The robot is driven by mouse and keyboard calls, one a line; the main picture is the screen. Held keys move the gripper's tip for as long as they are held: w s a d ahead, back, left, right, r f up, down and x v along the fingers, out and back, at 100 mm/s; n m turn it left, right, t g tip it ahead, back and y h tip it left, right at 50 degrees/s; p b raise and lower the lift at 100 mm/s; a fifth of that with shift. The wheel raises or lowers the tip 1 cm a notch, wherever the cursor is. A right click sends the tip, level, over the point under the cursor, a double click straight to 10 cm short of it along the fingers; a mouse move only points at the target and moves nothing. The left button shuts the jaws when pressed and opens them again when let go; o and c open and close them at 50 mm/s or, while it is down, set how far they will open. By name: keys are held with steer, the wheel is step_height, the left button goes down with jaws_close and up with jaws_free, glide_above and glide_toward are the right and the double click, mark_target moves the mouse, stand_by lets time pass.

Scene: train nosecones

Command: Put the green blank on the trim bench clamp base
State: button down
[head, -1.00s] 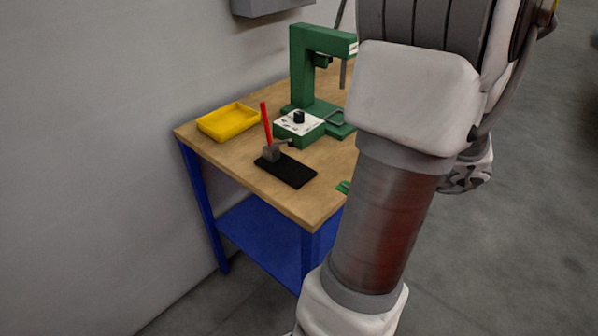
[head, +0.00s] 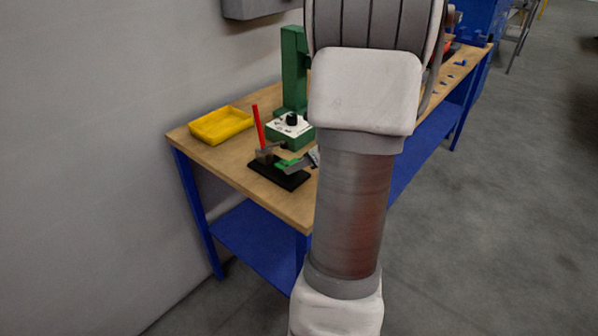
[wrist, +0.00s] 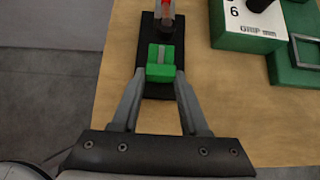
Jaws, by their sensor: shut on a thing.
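The green blank (wrist: 160,67) is between my gripper's (wrist: 160,76) fingertips in the wrist view, and my gripper is shut on it. The blank is over the black clamp base (wrist: 147,89); I cannot tell whether it touches it. In the head view the green blank (head: 289,164) shows over the black base (head: 284,180), beside the clamp with its red handle (head: 258,126). My gripper (head: 306,160) shows only in part there, with my arm covering the area to its right.
A yellow tray (head: 221,125) lies at the left of the wooden bench (head: 225,163). A green press with a white-topped box (head: 290,131) stands just behind the clamp. Bare bench lies in front of and left of the base.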

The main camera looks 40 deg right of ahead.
steer(key=shift+f, duration=0.95)
steer(key=shift+f, duration=0.1)
steer(key=shift+f+b, duration=0.15)
steer(key=shift+b, duration=0.2)
steer(key=shift+c, duration=2.1)
jaws_free()
steer(key=shift+r, duration=0.2)
steer(key=shift+s+r+p, duration=0.1)
steer(key=shift+r+p, duration=0.15)
steer(key=shift+p, duration=0.15)
steer(key=p+v, duration=0.2)
steer(key=v, duration=0.9)
steer(key=shift+s+r+p, duration=0.2)
steer(key=shift+s+p, duration=0.1)
steer(key=shift+p, duration=0.05)
